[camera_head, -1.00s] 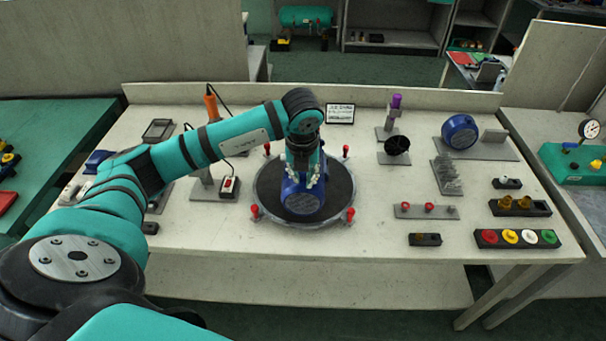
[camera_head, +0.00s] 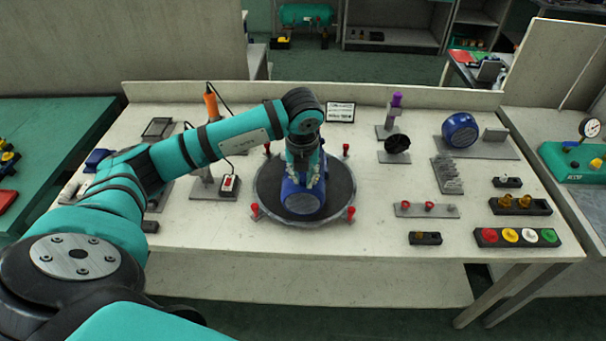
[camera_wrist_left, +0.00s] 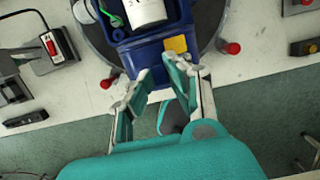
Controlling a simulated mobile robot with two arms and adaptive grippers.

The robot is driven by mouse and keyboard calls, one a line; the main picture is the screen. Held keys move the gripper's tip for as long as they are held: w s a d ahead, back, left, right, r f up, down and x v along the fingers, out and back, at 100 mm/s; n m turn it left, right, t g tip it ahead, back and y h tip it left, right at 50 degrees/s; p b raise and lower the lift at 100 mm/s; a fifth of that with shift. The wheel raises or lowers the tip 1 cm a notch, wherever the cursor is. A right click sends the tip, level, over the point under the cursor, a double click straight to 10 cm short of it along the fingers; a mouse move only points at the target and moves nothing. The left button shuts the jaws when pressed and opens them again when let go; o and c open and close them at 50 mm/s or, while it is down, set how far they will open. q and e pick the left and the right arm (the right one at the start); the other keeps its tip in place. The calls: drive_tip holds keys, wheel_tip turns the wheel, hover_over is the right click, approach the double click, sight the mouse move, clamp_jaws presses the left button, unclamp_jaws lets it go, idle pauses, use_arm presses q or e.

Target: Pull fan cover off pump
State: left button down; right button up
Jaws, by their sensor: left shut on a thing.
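The blue pump (camera_head: 304,178) stands on the round dark turntable (camera_head: 268,205) in the middle of the bench. Its near end, the rounded blue fan cover (camera_head: 302,204) with a grey face, points towards me. My left gripper (camera_head: 304,183) reaches down over the pump from above, its fingers on either side of the blue cover. In the left wrist view, the fingertips (camera_wrist_left: 157,72) lie at the edge of the blue body (camera_wrist_left: 152,52), beside a yellow patch. The gripper is shut on the cover; the exact contact is partly hidden. My right gripper is not in view.
Red knobs (camera_head: 350,214) stand around the turntable. The bench front (camera_head: 330,245) is clear.

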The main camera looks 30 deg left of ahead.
use_arm(q)
drive_tip(key=shift+s+d, duration=0.5)
drive_tip(key=shift+s, duration=0.3)
drive_tip(key=shift+s+d, duration=0.5)
drive_tip(key=shift+s, duration=0.35)
drive_tip(key=shift+s+d, duration=0.5)
drive_tip(key=shift+s, duration=0.3)
drive_tip(key=shift+r, duration=0.1)
wheel_tip(320, 180, up, 7)
drive_tip(key=p, duration=0.4)
